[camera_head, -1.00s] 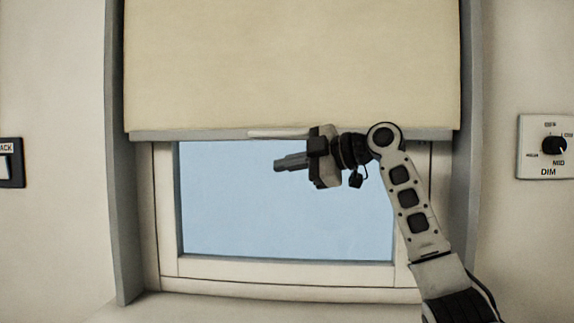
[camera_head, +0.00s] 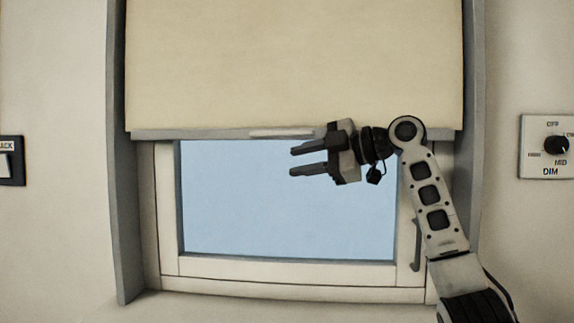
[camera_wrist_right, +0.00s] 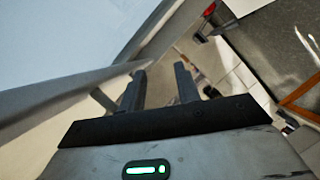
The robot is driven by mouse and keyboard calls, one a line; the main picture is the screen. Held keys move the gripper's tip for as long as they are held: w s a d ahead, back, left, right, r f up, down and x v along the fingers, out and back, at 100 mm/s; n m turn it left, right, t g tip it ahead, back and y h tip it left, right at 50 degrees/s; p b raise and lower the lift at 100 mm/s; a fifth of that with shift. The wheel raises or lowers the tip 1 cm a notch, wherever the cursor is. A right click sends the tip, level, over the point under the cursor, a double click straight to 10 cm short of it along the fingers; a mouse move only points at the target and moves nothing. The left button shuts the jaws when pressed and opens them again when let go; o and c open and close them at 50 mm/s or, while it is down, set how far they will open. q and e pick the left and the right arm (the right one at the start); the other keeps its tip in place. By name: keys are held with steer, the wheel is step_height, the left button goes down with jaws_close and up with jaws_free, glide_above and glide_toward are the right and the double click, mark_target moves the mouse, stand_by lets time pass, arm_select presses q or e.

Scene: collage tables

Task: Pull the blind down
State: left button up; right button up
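The cream blind (camera_head: 290,65) covers the upper part of the window, with a grey bottom bar (camera_head: 190,134) and a pale handle strip (camera_head: 281,133) at its middle. Blue window glass (camera_head: 270,210) shows below the bar. My right gripper (camera_head: 298,161) is open and empty, its two fingers pointing left, just below the handle strip and apart from it. In the right wrist view, the two fingers (camera_wrist_right: 160,85) stand apart with nothing between them. My left gripper is not in view.
A dimmer panel (camera_head: 547,146) is on the right wall and a switch (camera_head: 10,161) on the left wall. Grey side rails (camera_head: 122,200) flank the window. A window handle (camera_head: 416,248) shows on the right frame. The glass area left of my gripper is clear.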

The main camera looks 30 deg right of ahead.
steer(key=v, duration=1.4)
steer(key=shift+s+d+b, duration=0.2)
steer(key=shift+s+b, duration=0.15)
steer(key=shift+b, duration=0.05)
stand_by(0.5)
stand_by(0.5)
steer(key=p+v, duration=0.1)
steer(key=v, duration=1.5)
